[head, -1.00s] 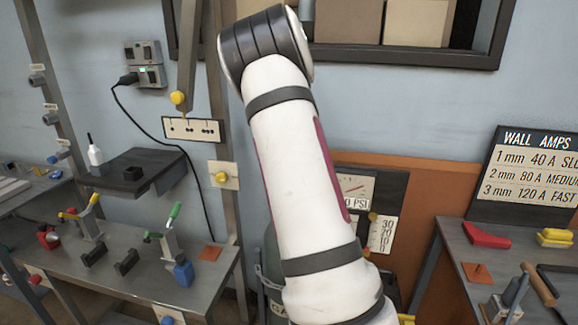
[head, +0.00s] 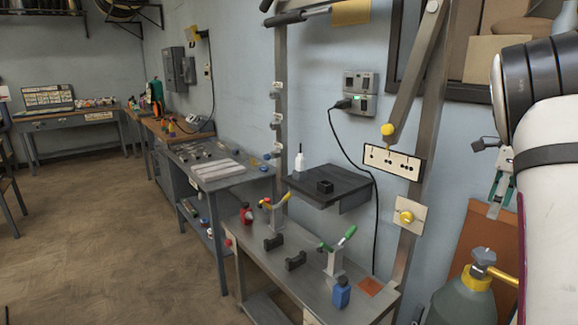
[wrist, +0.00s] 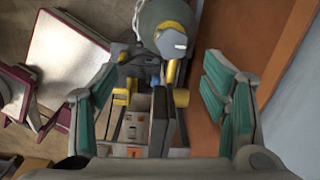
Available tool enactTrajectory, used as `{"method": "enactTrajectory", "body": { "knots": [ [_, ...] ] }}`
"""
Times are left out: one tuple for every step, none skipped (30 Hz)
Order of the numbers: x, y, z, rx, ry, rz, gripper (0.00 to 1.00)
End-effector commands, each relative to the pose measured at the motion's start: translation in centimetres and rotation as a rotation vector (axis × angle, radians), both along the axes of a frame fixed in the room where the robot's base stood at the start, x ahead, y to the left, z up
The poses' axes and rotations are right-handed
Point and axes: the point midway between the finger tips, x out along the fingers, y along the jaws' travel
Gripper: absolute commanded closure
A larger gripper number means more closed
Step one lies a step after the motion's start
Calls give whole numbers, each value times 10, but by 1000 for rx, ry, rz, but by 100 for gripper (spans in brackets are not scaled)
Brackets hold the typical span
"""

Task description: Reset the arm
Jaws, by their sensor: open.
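My gripper (wrist: 160,110) shows in the wrist view, with its teal-padded fingers spread wide at the left and right. It is open, and nothing is held between the fingers. Beyond it are a grey-green gas cylinder (wrist: 165,14) with yellow fittings and a cart-like part below it.
A grey workbench (head: 275,283) with clamps and a blue bottle (head: 341,292) stands in front. A dark shelf (head: 335,190) is on the wall above. A gas cylinder (head: 462,303) stands at the lower right. The brown floor (head: 110,240) at left is clear.

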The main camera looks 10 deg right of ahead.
Motion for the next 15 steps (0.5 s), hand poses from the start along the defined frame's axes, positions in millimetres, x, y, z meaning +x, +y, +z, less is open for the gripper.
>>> {"method": "enactTrajectory", "body": {
  "knots": [
    [-6, 17, 17, 8, -27, 74, 32],
    [-10, 28, 24, 12, -40, 128, 32],
    [-16, 42, 34, 14, -59, 204, 32],
    [-21, 54, 41, 17, -74, 265, 32],
    [-26, 66, 47, 18, -87, 326, 32],
    [-33, 82, 55, 17, -104, 409, 32],
    [-38, 94, 61, 16, -118, 473, 32],
    [-44, 106, 66, 13, -130, 537, 32],
    [-52, 122, 73, 7, -146, 623, 32],
    [-59, 134, 78, 3, -158, 687, 32],
    [-66, 146, 82, -5, -170, 754, 32],
    [-75, 161, 88, -14, -184, 842, 32],
    [-83, 173, 92, -23, -195, 909, 32],
    [-90, 184, 95, -33, -205, 976, 32],
    [-102, 200, 99, -48, -216, 1068, 32]
  ]
}}
